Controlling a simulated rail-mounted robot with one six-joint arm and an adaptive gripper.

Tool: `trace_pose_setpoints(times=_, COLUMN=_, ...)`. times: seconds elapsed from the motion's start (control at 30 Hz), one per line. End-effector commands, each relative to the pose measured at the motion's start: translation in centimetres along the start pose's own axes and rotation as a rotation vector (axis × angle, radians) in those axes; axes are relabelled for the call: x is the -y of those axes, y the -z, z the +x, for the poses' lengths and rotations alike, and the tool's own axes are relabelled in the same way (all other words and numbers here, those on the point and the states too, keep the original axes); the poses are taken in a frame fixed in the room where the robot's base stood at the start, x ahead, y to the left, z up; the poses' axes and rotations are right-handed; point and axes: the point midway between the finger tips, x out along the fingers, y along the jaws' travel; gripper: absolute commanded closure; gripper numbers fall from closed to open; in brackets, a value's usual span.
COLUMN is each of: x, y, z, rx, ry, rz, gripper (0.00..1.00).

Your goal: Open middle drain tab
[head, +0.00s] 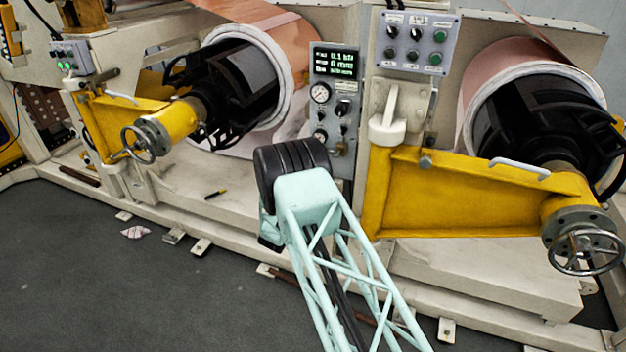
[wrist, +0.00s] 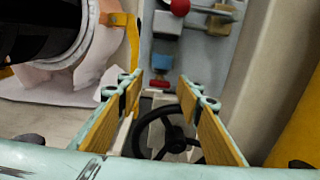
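No part can be picked out for certain as the middle drain tab. In the wrist view, a narrow grey panel (wrist: 212,48) carries small fittings: a red ball knob (wrist: 180,7), a blue block (wrist: 162,62), a red piece (wrist: 159,84) below it and a black handwheel (wrist: 170,137) lowest. My gripper (wrist: 160,88) is open, its yellow-padded fingers apart with nothing gripped. The handwheel shows between the fingers; contact cannot be told. In the head view, my pale teal arm hides the gripper and the panel's lower part.
A gauge and display panel (head: 335,75) stands between two foil roll stations. A yellow arm (head: 460,195) with a handwheel (head: 585,250) is close on the right, another yellow arm (head: 130,120) on the left. The grey floor (head: 120,290) at front left is mostly clear.

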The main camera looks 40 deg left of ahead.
Motion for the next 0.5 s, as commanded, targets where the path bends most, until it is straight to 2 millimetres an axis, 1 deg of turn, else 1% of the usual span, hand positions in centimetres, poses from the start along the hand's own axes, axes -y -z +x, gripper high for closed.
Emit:
trace_pose_setpoints(times=0.23, x=-0.01, y=-0.01, z=0.0, rx=0.0, ry=0.0, rz=0.0, gripper=0.68)
trace_pose_setpoints(times=0.5, x=-0.01, y=-0.02, z=-0.01, rx=0.0, ry=0.0, rz=0.0, gripper=0.91)
